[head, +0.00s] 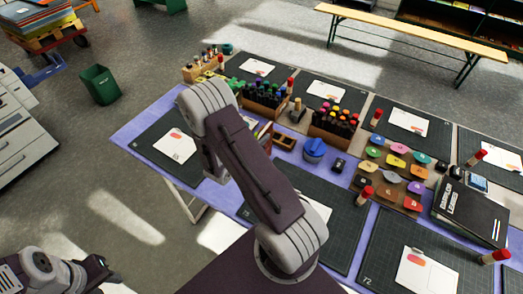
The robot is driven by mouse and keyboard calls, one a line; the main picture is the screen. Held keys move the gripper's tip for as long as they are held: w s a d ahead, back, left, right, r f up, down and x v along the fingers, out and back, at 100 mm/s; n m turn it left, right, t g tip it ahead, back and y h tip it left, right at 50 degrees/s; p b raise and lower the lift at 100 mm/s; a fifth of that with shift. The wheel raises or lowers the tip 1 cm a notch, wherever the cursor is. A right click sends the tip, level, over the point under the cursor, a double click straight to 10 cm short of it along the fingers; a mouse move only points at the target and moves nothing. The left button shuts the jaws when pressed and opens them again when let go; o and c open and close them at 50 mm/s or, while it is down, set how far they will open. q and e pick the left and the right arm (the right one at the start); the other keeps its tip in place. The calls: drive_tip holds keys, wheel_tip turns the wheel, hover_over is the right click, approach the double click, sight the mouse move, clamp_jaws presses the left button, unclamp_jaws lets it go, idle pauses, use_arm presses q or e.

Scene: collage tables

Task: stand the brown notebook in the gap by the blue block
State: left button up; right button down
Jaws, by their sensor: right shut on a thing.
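My right arm reaches over the table and folds down, so its forearm hides most of my right gripper. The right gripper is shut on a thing. A thin brown edge (263,132) shows just right of the forearm and looks like part of the brown notebook; the rest is hidden. I cannot make out a clear blue block or the gap by it. A small blue-grey item (478,182) lies at the right, behind a thick black binder (468,212). Only links of my left arm show at the bottom left; its gripper is out of view.
The purple-covered table (140,128) holds dark cutting mats (390,245) with white cards, marker boxes (337,124), a blue lidded pot (314,148), coloured pads and red-capped sticks (364,195). A green bin (100,85) stands on the floor. A bench (410,28) is behind.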

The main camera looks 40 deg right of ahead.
sight(263, 133)
drive_tip(key=shift+r, duration=0.1)
idle(0.5)
drive_tip(key=shift+r, duration=0.25)
drive_tip(key=r, duration=0.3)
drive_tip(key=shift+s+d+r, duration=0.1)
drive_tip(key=shift+s+r, duration=0.1)
drive_tip(key=shift+r, duration=0.2)
drive_tip(key=s+d+r+p, duration=0.2)
drive_tip(key=s+r+p, duration=0.4)
drive_tip(key=s+p, duration=0.5)
drive_tip(key=p, duration=0.5)
drive_tip(key=shift+d+r, duration=0.15)
drive_tip(key=shift+r, duration=0.1)
drive_tip(key=shift+w, duration=0.1)
